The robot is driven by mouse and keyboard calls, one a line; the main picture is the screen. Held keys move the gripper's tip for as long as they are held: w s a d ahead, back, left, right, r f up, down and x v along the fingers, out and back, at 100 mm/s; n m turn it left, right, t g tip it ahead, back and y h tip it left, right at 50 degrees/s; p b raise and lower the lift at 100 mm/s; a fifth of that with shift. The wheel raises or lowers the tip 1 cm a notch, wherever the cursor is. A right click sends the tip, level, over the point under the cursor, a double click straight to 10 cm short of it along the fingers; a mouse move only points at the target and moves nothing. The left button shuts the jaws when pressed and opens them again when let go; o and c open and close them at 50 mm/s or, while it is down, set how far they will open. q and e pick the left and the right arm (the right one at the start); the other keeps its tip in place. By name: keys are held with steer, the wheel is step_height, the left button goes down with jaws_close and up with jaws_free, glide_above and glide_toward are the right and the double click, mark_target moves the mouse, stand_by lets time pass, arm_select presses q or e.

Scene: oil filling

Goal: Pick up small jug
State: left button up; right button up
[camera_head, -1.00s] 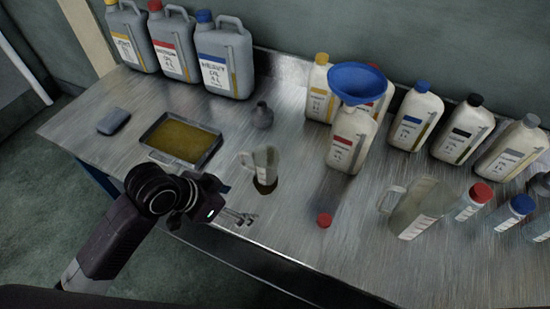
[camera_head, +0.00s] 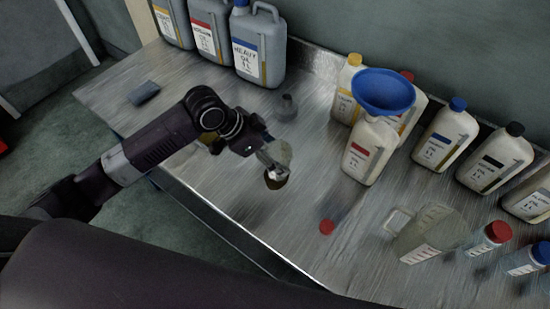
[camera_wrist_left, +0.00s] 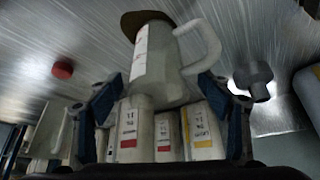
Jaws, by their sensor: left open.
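The small jug (camera_head: 281,152) is a pale translucent measuring jug with dark liquid at its bottom. It stands on the metal table near the middle of the head view, partly hidden by my left gripper (camera_head: 268,156). In the left wrist view the jug (camera_wrist_left: 160,62) fills the upper middle, its handle to the right. My left gripper (camera_wrist_left: 162,92) is open there, its two blue fingers on either side of the jug. I cannot tell whether they touch it. My right gripper is not in view.
A large jug (camera_head: 432,228) and a red cap (camera_head: 326,227) stand to the right. White oil bottles, one with a blue funnel (camera_head: 385,92), and grey canisters (camera_head: 258,48) stand at the back.

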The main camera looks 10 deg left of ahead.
arm_select(q)
steer(key=shift+p+x, duration=0.65)
steer(key=shift+x, duration=2.1)
steer(key=shift+s+a+f, duration=0.1)
steer(key=c, duration=1.3)
